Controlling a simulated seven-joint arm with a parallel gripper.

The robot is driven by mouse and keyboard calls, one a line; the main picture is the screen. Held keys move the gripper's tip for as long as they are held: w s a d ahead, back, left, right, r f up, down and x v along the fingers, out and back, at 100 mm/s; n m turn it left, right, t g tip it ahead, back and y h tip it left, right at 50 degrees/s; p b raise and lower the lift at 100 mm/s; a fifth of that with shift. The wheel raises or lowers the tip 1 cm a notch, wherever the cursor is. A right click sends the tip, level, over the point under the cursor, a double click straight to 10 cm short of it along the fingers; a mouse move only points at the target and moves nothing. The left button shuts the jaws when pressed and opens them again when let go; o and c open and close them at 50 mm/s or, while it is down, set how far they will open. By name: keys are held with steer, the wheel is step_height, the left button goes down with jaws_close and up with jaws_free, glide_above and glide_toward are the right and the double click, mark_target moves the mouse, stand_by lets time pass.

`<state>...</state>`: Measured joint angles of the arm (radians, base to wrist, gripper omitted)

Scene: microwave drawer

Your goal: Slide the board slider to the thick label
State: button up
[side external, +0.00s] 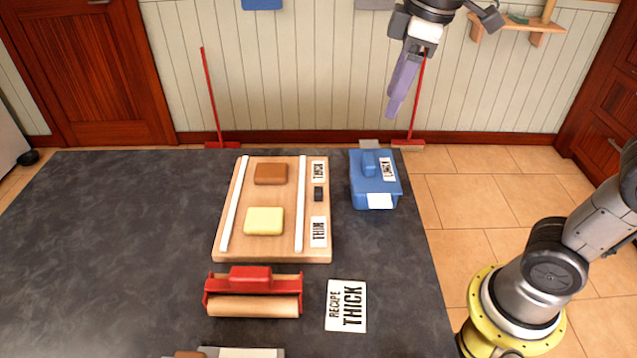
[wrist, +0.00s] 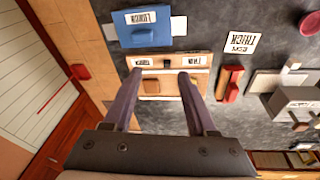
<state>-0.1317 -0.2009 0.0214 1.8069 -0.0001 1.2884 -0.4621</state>
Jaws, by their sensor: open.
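The wooden board (side external: 270,250) lies on the dark counter with two white rails. Its right strip carries a THICK label (side external: 319,171) at the far end and a THIN label (side external: 318,232) at the near end. The small black slider (side external: 318,194) sits between them, nearer the THICK label and apart from it. In the wrist view the slider (wrist: 167,63) shows small between the two labels. My gripper (side external: 392,108) is high up, beyond and right of the board, touching nothing. In the wrist view its two fingers (wrist: 158,76) are apart and empty.
A brown block (side external: 270,174) and a yellow block (side external: 264,221) lie on the board. A blue lidded box (side external: 374,190) stands close on its right. A red-framed roller (side external: 252,292) and a RECIPE THICK card (side external: 346,306) lie in front. The counter's left side is clear.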

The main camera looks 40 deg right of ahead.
steer(key=n+g, duration=0.2)
glide_above(318, 189)
steer(key=s+d, duration=0.2)
step_height(318, 189, down, 3)
step_height(318, 189, down, 4)
steer(key=w+a, duration=0.2)
steer(key=shift+g, duration=0.3)
step_height(318, 189, down, 14)
steer(key=shift+s+r, duration=0.1)
steer(key=shift+r, duration=0.15)
jaws_close()
steer(key=shift+r, duration=0.1)
